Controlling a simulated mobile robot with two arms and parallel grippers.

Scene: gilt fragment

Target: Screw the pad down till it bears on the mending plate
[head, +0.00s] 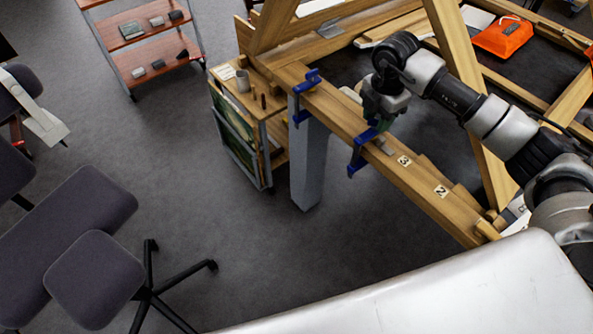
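A wooden beam (332,112) carries two blue clamps. One clamp (305,96) grips the beam's far left end. The other clamp (357,155) hangs on the beam's near edge, partly hidden under my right gripper. A small grey metal plate (385,147) lies on the beam just right of this clamp; it looks like the mending plate. My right gripper (377,124) points down at the top of the nearer clamp. Its fingertips are hidden or too small to tell whether they hold the screw. The pad and its gap to the plate cannot be made out. My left gripper is not in view.
Slanted timbers (470,95) rise close to my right arm. An orange case (502,37) lies behind. A small wooden cart (246,105), a red shelf trolley (150,52) and dark chairs (75,225) stand left; open floor lies between.

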